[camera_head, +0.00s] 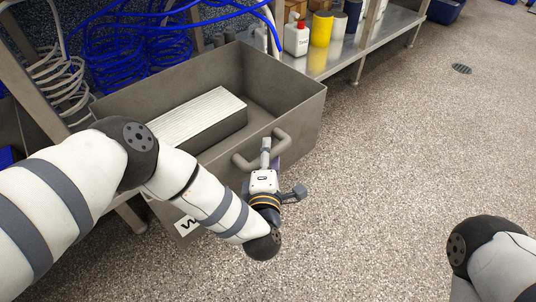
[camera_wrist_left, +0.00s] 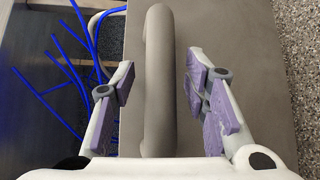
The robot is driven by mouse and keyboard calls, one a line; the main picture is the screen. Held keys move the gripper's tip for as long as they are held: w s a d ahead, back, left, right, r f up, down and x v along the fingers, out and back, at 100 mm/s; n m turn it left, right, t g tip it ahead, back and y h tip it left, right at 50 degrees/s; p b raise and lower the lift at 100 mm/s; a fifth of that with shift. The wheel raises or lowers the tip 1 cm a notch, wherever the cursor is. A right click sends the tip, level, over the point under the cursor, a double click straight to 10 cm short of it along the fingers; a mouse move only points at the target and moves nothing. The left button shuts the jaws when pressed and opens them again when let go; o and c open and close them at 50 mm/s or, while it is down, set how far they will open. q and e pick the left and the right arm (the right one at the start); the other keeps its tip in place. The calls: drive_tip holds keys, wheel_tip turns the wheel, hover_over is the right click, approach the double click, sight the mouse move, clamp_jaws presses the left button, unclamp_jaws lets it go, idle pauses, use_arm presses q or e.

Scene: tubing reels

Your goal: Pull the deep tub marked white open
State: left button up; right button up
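The deep grey tub (camera_head: 304,112) stands out from under the bench, its open top showing. A label (camera_head: 186,224) on its front is partly hidden by my left arm; only a letter like "W" shows. The tub's bar handle (camera_head: 245,163) is on the front wall; it also shows in the left wrist view (camera_wrist_left: 158,85). My left gripper (camera_head: 277,166) is at the handle's right part. In the left wrist view its purple-padded fingers (camera_wrist_left: 163,88) stand apart on either side of the handle, with gaps to both. My right gripper is out of view.
A ribbed whitish block (camera_head: 200,116) lies inside the tub. Blue tubing coils (camera_head: 155,45) hang behind it. A metal shelf (camera_head: 345,55) holds a yellow container (camera_head: 321,29) and a white bottle (camera_head: 296,38). The speckled floor at right is clear, with a drain (camera_head: 461,69).

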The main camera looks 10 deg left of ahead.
use_arm(q)
drive_tip(key=s+d+r, duration=0.1)
drive_tip(key=s, duration=1)
drive_tip(key=shift+s+d+r, duration=0.15)
drive_tip(key=shift+s+r, duration=0.2)
drive_tip(key=shift+s, duration=0.05)
